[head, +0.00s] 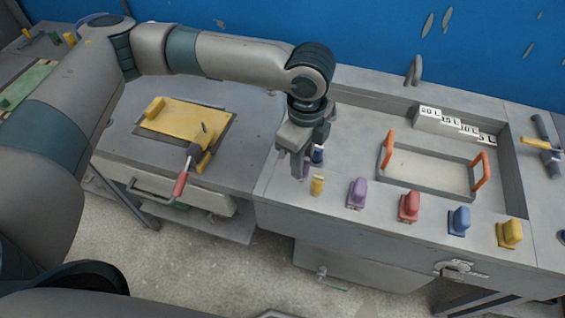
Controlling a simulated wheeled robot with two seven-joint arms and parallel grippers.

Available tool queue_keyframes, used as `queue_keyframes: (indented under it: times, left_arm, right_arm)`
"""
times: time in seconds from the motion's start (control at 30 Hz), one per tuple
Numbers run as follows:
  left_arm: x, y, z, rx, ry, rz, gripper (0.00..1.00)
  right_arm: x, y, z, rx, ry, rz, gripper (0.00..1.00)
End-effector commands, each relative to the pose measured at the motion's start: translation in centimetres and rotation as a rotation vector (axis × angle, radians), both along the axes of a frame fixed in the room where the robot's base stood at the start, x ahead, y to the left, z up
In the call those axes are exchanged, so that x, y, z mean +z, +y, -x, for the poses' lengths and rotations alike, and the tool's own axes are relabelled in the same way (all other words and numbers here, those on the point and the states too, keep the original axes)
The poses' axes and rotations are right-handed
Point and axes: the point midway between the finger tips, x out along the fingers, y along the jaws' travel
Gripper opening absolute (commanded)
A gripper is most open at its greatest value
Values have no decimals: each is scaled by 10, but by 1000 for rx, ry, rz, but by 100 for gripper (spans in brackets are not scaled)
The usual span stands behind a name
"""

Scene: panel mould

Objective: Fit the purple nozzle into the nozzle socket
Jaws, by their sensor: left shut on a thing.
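My left gripper (301,156) reaches down over the left end of the grey bench, fingers pointing down. It is shut on a small purple piece, which looks like the purple nozzle (306,171) and is mostly hidden by the fingers. A dark blue piece (318,155) stands close beside the fingers, and a short yellow cylinder (317,186) stands just in front. I cannot make out the nozzle socket, nor whether the purple nozzle touches the bench. My right gripper is not in view.
Purple (357,193), red (409,207), blue (459,220) and yellow (510,233) handled blocks line the bench's front edge. Behind them is a grey frame (432,193) with orange handles. White labelled steps (455,125) stand at the back. A yellow board (185,120) lies on the left table.

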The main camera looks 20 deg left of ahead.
Motion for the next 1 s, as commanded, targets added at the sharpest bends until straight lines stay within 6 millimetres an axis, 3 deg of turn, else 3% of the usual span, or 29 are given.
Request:
queue_keyframes:
  times: [0.1, 0.3, 1.0]
  left_arm:
    - [9, -18, 6, -3, -2, 1, 0]
    - [20, -34, 10, 0, -1, 0, 0]
    - [23, -37, 12, 1, 1, 0, 0]
  right_arm:
    - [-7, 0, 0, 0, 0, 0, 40]
    - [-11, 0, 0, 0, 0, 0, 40]
    - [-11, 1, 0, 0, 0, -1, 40]
